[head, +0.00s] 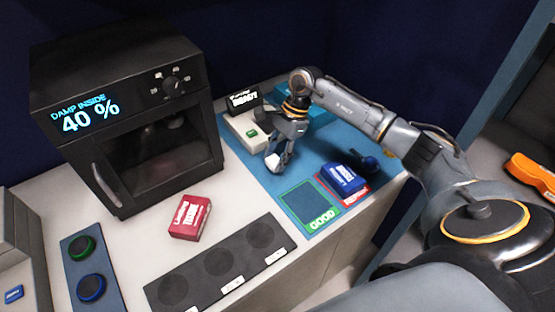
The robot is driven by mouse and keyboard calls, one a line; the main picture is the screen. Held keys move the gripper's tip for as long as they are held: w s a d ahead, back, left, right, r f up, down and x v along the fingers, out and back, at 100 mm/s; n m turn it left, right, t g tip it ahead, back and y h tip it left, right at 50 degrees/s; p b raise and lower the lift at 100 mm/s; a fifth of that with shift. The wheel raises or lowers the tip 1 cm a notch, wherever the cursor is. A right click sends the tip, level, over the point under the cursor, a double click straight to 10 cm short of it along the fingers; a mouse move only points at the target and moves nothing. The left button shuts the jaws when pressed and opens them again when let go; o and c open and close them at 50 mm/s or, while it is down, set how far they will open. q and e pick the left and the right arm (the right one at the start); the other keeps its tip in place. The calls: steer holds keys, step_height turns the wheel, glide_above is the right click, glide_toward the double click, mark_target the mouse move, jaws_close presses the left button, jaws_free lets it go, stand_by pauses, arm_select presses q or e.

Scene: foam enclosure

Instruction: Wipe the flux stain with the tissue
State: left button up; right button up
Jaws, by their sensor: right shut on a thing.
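My right gripper (279,160) is shut on a small white piece that looks like the tissue (273,161). It points down, low over the left part of the blue mat (257,172). Whether the tissue touches the mat is hard to tell. I cannot make out the flux stain; the gripper and tissue may cover it. My left gripper is not in view.
A black oven (130,110) reading 40 % stands left. A red box (190,217) and a dark tray with round recesses (218,262) lie in front. A white device (250,130) stands behind the gripper. A blue box (343,178) sits by the empty green-framed GOOD square (308,205).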

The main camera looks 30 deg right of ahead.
steer(key=p+v, duration=0.1)
steer(key=v, duration=0.1)
steer(key=shift+d+r, duration=0.1)
steer(key=shift+r, duration=0.15)
steer(key=shift+a+r+p, duration=0.2)
steer(key=shift+r+p, duration=0.45)
steer(key=shift+r, duration=0.85)
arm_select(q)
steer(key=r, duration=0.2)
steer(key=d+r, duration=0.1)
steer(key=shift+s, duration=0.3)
arm_select(e)
steer(key=shift+d+r, duration=0.15)
steer(key=shift+r, duration=0.05)
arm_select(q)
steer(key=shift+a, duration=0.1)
